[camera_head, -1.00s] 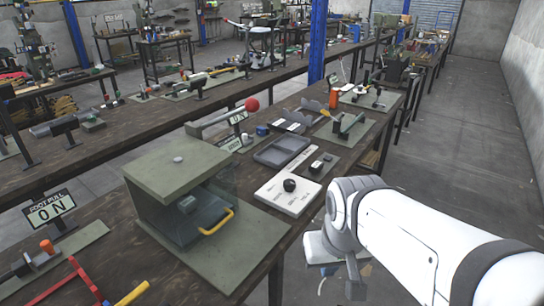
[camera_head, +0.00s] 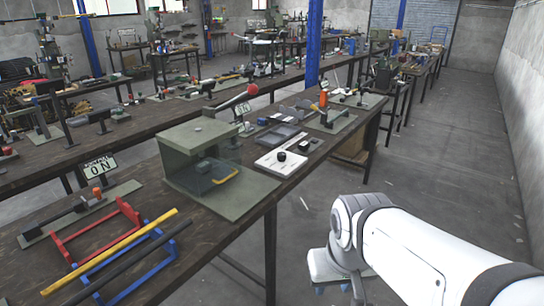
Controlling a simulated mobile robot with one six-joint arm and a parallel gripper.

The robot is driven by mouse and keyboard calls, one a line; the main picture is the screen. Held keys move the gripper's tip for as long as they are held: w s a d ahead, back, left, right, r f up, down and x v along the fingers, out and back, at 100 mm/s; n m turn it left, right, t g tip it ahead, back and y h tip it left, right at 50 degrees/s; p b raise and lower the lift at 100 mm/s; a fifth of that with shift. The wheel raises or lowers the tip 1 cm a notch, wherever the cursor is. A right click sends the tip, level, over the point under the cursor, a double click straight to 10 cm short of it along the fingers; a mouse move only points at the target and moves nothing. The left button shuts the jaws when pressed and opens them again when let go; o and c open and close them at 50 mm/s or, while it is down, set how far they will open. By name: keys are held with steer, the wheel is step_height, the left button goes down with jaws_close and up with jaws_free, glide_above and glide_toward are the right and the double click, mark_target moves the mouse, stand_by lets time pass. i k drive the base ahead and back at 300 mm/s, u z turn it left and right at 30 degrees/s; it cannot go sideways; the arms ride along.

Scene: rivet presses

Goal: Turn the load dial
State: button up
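The load dial looks to be the round black knob (camera_head: 282,156) on a white plate (camera_head: 269,165) that lies on the bench, right of the green press (camera_head: 190,140). It stands alone and nothing touches it. Any marks on the plate are too small to read. My gripper (camera_head: 334,289) hangs at the end of my white arm, low in the picture, over the floor in front of the bench. It is well apart from the dial. Small blue parts show at its lower end, but its fingers are not clear enough to judge. I see nothing held in it.
A grey tray (camera_head: 272,138) lies behind the plate. Red and blue frames with bars (camera_head: 125,245) lie at the near left. The aisle floor (camera_head: 440,150) at right is clear.

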mark_target(281, 156)
steer(key=z, duration=0.4)
steer(key=i, duration=1.85)
steer(key=u, duration=0.8)
